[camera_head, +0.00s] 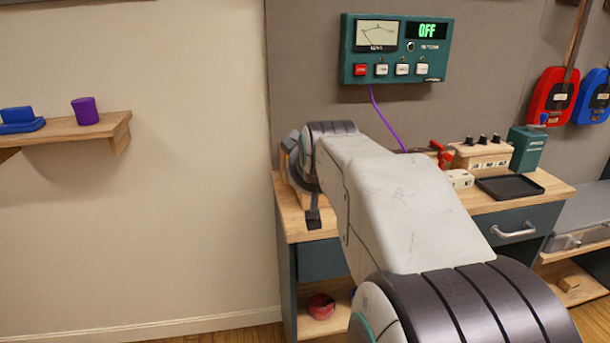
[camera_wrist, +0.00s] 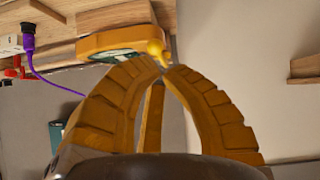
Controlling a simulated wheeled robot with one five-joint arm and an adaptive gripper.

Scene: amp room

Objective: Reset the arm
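My arm stretches forward over the workbench (camera_head: 290,228) in the head view and hides much of its top. In the wrist view, my gripper (camera_wrist: 163,69) has orange-yellow curved fingers whose tips come together, with nothing clearly held between them. A yellow ball-shaped knob (camera_wrist: 155,47) lies just past the fingertips, close to or touching them; I cannot tell which. Behind it is an orange-yellow device (camera_wrist: 110,44) with a green face, on the wooden bench. The fingertips cannot be made out in the head view.
A teal panel (camera_head: 397,76) reading OFF hangs on the wall, with a purple cable (camera_head: 376,108) running down. A black tray (camera_head: 510,187) and a box with knobs (camera_head: 482,155) sit on the bench at right. A wall shelf (camera_head: 75,130) holds a purple cup (camera_head: 85,111).

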